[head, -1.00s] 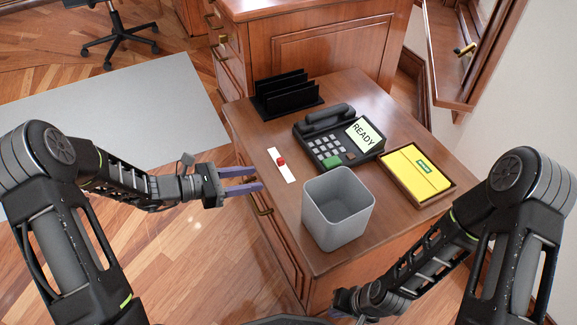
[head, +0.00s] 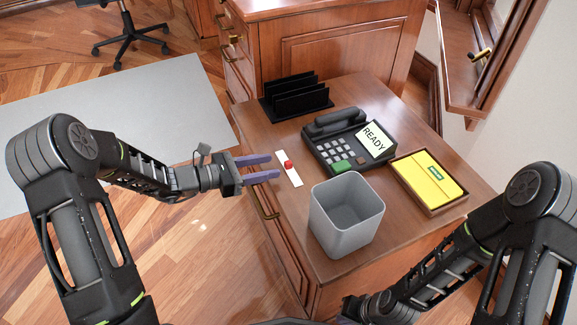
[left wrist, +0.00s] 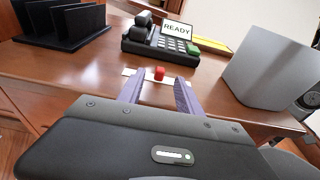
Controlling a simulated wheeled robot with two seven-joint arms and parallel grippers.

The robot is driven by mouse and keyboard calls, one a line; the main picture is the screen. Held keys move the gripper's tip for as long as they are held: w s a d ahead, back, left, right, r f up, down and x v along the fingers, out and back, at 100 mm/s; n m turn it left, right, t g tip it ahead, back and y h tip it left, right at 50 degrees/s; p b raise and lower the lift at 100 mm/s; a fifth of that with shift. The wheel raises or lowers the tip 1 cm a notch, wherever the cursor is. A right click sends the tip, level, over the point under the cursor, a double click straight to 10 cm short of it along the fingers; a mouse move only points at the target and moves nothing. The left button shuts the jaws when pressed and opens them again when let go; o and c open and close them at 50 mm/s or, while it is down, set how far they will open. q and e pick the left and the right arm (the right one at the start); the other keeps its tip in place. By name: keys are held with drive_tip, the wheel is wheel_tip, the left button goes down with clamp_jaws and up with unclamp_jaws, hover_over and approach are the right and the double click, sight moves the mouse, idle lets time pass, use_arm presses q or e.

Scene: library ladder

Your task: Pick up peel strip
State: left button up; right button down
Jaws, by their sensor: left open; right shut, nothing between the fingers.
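The peel strip (head: 295,180) is a narrow white strip with a small red tab (head: 288,164). It lies flat near the left edge of the wooden desk. My left gripper (head: 275,167) is open and empty, its two purple fingers pointing at the strip from the left, with the tips just short of it. In the left wrist view the strip (left wrist: 129,72) and its red tab (left wrist: 159,73) show just beyond and between the fingertips (left wrist: 157,85). My right gripper (head: 346,318) is low at the bottom edge, partly cut off, shut and empty.
A grey open bin (head: 346,238) stands on the desk (head: 285,134) right of the strip. A black phone (head: 335,150) with a READY screen, a black file rack (head: 296,98) and a wooden tray (head: 451,209) with a yellow pad (head: 428,173) stand behind and right.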

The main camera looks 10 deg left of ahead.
sight(287, 162)
use_arm(q)
drive_tip(key=b+x, duration=0.2)
drive_tip(key=x, duration=0.2)
drive_tip(key=shift+w+d+f, duration=0.1)
drive_tip(key=shift+w+d, duration=0.05)
drive_tip(key=shift+d, duration=0.2)
drive_tip(key=shift+w+d, duration=0.15)
drive_tip(key=shift+d, duration=0.05)
clamp_jaws()
idle(0.5)
